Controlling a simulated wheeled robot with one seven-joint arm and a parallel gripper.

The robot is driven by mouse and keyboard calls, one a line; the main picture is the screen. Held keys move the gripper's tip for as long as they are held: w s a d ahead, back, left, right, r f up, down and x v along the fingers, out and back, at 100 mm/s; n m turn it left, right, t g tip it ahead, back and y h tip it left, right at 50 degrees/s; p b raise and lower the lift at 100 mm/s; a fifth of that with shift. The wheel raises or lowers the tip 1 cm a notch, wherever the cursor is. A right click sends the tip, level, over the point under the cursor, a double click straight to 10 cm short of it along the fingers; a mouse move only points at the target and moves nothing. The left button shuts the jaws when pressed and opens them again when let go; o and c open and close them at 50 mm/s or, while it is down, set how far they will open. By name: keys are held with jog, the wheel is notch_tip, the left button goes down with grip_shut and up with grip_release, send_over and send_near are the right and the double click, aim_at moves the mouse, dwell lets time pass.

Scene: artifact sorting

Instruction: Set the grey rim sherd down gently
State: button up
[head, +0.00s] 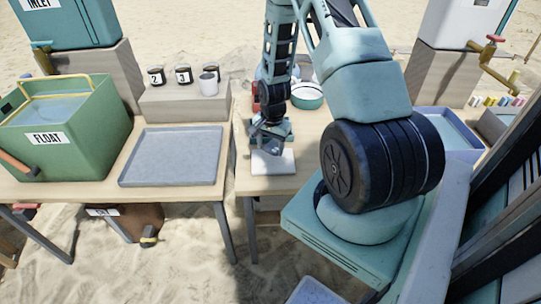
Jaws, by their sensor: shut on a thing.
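My gripper (268,138) points down over the middle table and is shut on the grey rim sherd (272,149). Only a small grey part of the sherd shows below the fingers. The sherd is at or just above a white square pad (274,166); I cannot tell whether it touches. My arm hides part of the area behind the gripper.
A grey tray (172,155) lies to the left, beside a green tank labelled FLOAT (66,122). A teal-rimmed bowl (307,95) is behind the gripper. A blue-rimmed tray (447,131) is at the right.

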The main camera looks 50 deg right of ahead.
aim_at(271, 150)
jog(key=shift+f, duration=2.1)
jog(key=o, duration=1)
jog(key=shift+f, duration=0.15)
